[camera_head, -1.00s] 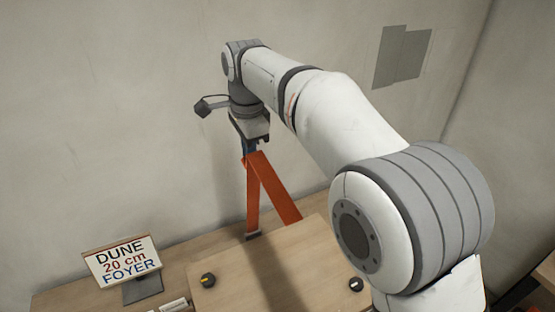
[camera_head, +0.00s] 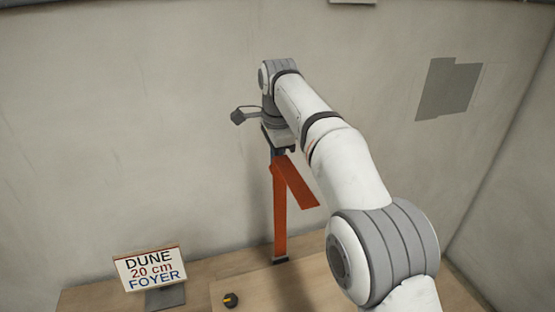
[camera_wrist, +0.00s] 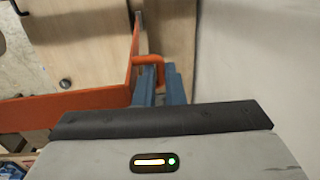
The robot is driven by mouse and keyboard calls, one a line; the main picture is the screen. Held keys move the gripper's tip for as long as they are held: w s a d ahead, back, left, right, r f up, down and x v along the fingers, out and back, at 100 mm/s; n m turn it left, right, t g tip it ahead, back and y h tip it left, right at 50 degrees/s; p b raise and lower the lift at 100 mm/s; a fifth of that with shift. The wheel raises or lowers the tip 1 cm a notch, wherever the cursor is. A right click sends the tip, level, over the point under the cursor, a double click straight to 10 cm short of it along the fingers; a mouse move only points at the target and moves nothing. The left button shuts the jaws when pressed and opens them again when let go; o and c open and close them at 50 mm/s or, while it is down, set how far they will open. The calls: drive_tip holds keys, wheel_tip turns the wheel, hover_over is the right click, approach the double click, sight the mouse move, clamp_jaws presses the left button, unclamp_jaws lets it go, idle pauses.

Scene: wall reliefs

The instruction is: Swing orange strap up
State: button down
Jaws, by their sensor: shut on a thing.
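The orange strap (camera_head: 299,187) hangs slanted down to the right from the top of an upright orange post (camera_head: 280,215). In the wrist view the strap (camera_wrist: 60,108) runs off to the left, and an orange loop (camera_wrist: 150,62) shows by my blue fingers. My gripper (camera_head: 277,153) is at the top of the post, pointing down. In the wrist view my gripper (camera_wrist: 160,85) is shut on orange material where strap and loop meet. The exact gripped part is hidden behind the fingers and the dark gripper body.
The post stands on a wooden table (camera_head: 90,298) against a grey wall (camera_head: 120,120). A sign (camera_head: 150,269) reading "DUNE 20 cm FOYER" stands at the left. A dark knob (camera_head: 230,299) sits on a board. A grey patch (camera_head: 448,90) is on the wall.

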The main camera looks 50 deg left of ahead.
drive_tip(key=shift+s+f, duration=0.1)
drive_tip(key=shift+f, duration=0.8)
drive_tip(key=c, duration=1.7)
unclamp_jaws()
drive_tip(key=shift+o, duration=0.9)
drive_tip(key=shift+a+f, duration=0.1)
drive_tip(key=shift+a, duration=0.2)
drive_tip(key=shift+d+r, duration=0.15)
drive_tip(key=shift+r, duration=0.05)
